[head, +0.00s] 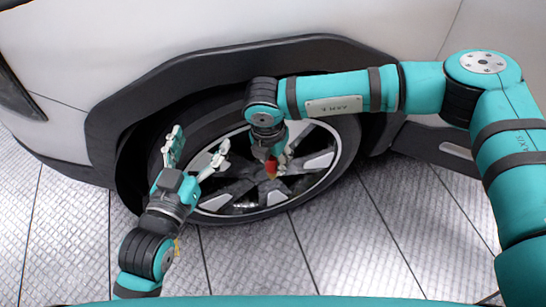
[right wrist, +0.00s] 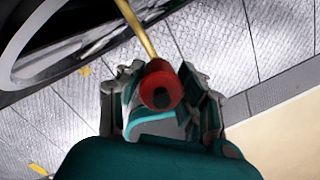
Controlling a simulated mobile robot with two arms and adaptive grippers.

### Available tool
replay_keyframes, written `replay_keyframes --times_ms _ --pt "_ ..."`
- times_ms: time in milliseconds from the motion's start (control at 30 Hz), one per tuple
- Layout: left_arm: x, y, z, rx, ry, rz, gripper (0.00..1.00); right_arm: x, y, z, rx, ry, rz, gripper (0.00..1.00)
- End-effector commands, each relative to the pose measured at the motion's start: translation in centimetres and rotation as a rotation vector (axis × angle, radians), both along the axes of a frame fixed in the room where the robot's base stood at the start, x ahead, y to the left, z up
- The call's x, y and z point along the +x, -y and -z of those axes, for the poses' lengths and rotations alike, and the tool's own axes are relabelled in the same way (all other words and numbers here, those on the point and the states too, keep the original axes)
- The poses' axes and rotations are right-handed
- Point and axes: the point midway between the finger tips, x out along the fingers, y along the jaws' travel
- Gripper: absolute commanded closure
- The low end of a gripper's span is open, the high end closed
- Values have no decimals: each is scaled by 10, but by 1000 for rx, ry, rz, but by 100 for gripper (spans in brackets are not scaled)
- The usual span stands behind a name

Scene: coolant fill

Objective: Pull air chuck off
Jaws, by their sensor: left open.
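The air chuck (head: 271,168) shows as a small red piece in front of the wheel in the head view. In the right wrist view the red air chuck (right wrist: 160,88) has a dark round end, and a brass-coloured tube (right wrist: 138,28) runs up from it. My right gripper (head: 278,162) has its fingers on both sides of the red body and appears shut on it. The right wrist view also shows these fingers (right wrist: 160,95). Whether the chuck touches a tyre valve cannot be seen. My left gripper (head: 197,150) is open and empty, left of the wheel hub.
The wheel (head: 322,160), with a black tyre and silver spokes, sits under the dark arch (head: 230,62) of a white vehicle (head: 180,25). The grey tiled floor (head: 340,250) in front is clear. Small yellow marks show on the floor in the right wrist view.

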Motion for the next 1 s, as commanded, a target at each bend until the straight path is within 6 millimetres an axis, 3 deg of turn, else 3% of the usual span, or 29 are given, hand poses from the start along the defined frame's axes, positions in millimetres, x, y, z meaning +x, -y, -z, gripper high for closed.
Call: replay_keyframes --times_ms 33,167,200,367,1000 --pt "0 0 0 0 0 0 22 0 0 0 0 0 0 79" --pt "0 0 0 0 0 0 22 0 0 0 0 0 0 96" --pt "0 0 0 0 0 0 22 0 0 0 0 0 0 66" --pt "0 0 0 -1 0 0 22 0 0 0 0 0 0 85" --pt "-1 -1 6 8 -35 -3 22 0 0 -6 0 0 0 85"
